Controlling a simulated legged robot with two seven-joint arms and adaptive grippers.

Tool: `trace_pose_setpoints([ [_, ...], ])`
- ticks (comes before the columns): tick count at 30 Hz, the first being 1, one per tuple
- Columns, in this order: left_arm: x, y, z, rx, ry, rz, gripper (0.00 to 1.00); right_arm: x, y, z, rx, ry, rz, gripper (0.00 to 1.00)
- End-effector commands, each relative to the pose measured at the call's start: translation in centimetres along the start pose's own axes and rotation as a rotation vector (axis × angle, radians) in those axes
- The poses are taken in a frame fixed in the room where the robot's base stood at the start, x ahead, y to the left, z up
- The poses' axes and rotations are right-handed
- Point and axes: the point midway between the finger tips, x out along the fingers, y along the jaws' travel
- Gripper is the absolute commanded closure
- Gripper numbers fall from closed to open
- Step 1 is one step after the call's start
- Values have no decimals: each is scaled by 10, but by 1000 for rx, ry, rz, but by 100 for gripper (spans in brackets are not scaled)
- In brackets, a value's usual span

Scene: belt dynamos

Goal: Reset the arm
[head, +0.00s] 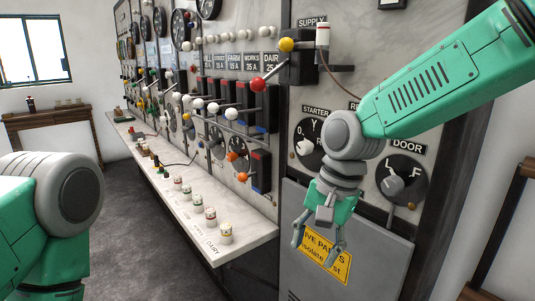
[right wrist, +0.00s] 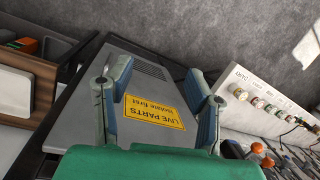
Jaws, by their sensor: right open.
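My right arm (head: 425,92) is green and reaches in from the upper right of the head view. My right gripper (head: 317,248) hangs downward from it, open and empty, in front of a grey cabinet door (head: 375,262) with a yellow "LIVE PARTS" sign (head: 334,264). In the right wrist view the two fingers of the gripper (right wrist: 158,78) stand apart, with the sign (right wrist: 153,112) showing between them. My left arm (head: 20,220) shows only in part at the lower left; its gripper is outside the frame.
A marble switchboard (head: 235,70) with dials, levers and knobs runs along the middle. A pale shelf (head: 190,228) with several labelled plugs juts out below it. Starter (head: 308,142) and door (head: 402,180) dials sit beside my right wrist. Grey floor (head: 135,235) lies open at left.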

Motion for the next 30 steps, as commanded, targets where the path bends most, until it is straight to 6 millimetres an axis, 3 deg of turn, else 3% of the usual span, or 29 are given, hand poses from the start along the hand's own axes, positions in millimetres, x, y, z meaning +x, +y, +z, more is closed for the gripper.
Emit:
trace_pose_setpoints([
  [1,11,0,1,0,0,0,100,46,18,-3,-28,-16,6,53],
  [6,32,0,2,0,-1,0,100,163,77,-9,-139,-23,-6,53],
  [11,52,0,3,0,0,0,100,260,154,-1,-252,-5,5,53],
  [15,71,0,4,0,0,0,100,328,235,15,-369,30,43,53],
  [18,84,1,5,0,0,0,100,359,293,29,-462,62,86,53],
  [22,96,1,5,0,0,0,100,379,352,45,-577,97,147,53],
  [26,102,1,6,0,0,0,100,382,384,53,-654,121,188,53],
  [30,103,1,6,0,0,0,100,382,391,54,-675,128,198,53],
])
